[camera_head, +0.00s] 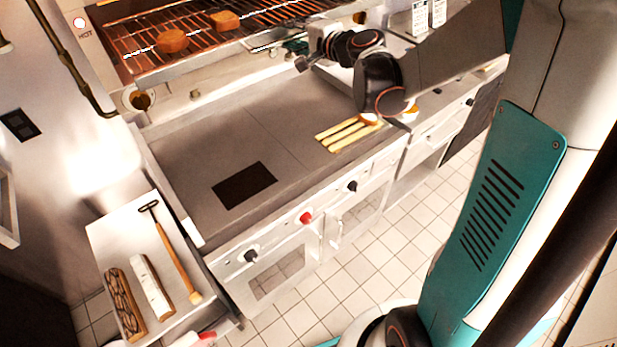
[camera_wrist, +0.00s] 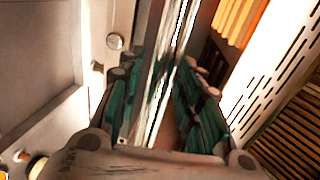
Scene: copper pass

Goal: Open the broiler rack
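The broiler rack (camera_head: 145,25) is at the top of the head view, with glowing copper bars and a pale metal front rail (camera_head: 185,70). My gripper (camera_head: 297,47) is at the rack's front right corner, partly hidden behind my wrist. In the wrist view my gripper (camera_wrist: 168,72) has its two teal fingers spread apart. A shiny metal bar (camera_wrist: 163,55) runs between them, with a gap showing beside it. I cannot tell whether either finger touches the bar. How far the rack is pulled out is not clear.
Two browned food pieces (camera_head: 172,40) (camera_head: 225,20) lie on the rack. Below is a flat grey griddle (camera_head: 200,150) with pale sticks (camera_head: 345,134) at its right. A side tray (camera_head: 112,232) at lower left holds a long-handled tool (camera_head: 175,250). Tiled floor (camera_head: 395,255) lies in front.

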